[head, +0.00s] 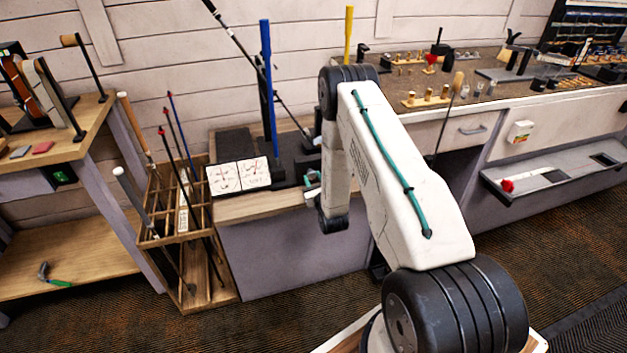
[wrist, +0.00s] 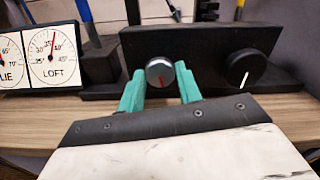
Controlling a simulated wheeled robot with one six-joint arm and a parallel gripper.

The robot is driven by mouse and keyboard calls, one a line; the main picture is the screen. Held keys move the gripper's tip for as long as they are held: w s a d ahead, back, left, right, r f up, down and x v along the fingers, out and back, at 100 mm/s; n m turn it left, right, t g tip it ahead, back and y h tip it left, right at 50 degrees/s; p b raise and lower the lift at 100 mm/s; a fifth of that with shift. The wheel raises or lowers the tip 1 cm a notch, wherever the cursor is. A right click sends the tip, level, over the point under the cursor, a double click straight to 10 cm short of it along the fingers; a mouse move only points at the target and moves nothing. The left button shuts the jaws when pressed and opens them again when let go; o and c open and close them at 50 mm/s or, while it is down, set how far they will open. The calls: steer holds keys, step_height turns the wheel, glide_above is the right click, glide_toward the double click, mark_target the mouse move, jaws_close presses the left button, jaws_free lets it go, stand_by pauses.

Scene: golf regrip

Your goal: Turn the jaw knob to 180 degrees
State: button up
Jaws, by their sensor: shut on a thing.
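A silver knob (wrist: 160,73) with a red pointer line sits on the front of a black panel (wrist: 205,45) in the wrist view. Its red line points roughly down. My gripper (wrist: 160,84) has its two green fingers on either side of this knob, shut on it. A second, black knob (wrist: 246,72) with a white line pointing down and slightly left is to the right, clear of the fingers. No label shows on either knob, so I cannot tell by name which is the jaw knob. In the head view my arm hides the knobs and most of the gripper.
White LIE and LOFT dial gauges (wrist: 50,57) stand left of the panel. A wooden rack of clubs (head: 180,235) is left of the bench.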

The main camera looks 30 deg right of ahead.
steer(key=shift+f+m, duration=0.1)
steer(key=shift+m, duration=0.2)
steer(key=o, duration=1)
steer(key=shift+v, duration=3.95)
